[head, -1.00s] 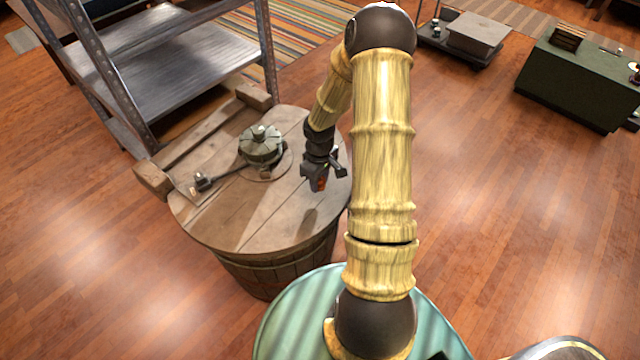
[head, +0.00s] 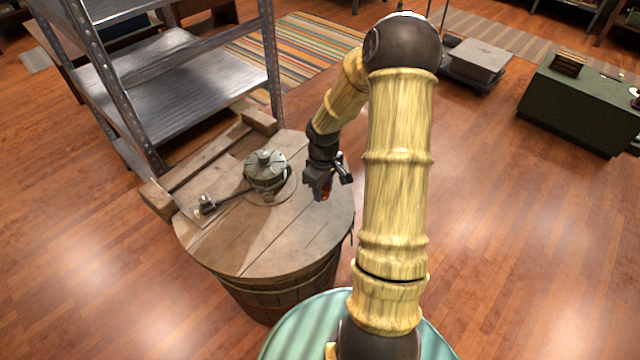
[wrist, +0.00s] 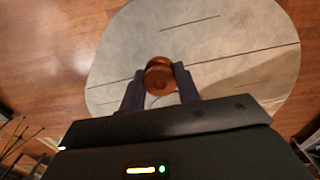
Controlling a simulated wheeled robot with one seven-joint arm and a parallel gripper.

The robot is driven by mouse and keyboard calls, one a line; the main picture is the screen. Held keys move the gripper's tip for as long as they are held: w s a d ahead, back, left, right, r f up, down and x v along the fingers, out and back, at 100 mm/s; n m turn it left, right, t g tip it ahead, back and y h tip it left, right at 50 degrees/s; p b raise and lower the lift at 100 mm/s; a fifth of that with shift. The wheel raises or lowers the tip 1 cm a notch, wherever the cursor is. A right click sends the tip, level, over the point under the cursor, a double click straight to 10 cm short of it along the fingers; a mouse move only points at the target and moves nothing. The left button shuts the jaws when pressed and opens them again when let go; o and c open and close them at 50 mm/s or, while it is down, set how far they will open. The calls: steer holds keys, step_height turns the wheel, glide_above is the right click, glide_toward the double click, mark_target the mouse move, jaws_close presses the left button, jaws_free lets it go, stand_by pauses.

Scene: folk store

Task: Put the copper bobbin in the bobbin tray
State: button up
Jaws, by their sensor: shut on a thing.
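My gripper (head: 325,192) is shut on the copper bobbin (wrist: 159,77), a small round orange-brown spool. In the wrist view it sits between the two dark fingertips. In the head view only a bit of the bobbin (head: 325,195) shows below the jaws. My gripper holds it above the right part of the round wooden barrel top (head: 243,248). I cannot make out a bobbin tray in these frames.
A grey-green metal device (head: 265,172) with a dark handle stands on the barrel top. A metal shelf rack (head: 190,80) stands behind it at the left. A green cabinet (head: 575,105) is at the far right. Open wooden floor (head: 490,220) lies at the right.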

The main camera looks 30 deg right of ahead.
steer(key=w+a+r+m+p, duration=0.2)
steer(key=a+m+p, duration=0.2)
steer(key=a+p, duration=0.4)
steer(key=a, duration=0.5)
steer(key=shift+a+m+p, duration=0.3)
steer(key=shift+m+p, duration=0.1)
steer(key=shift+w+d+r, duration=0.1)
steer(key=shift+w, duration=0.1)
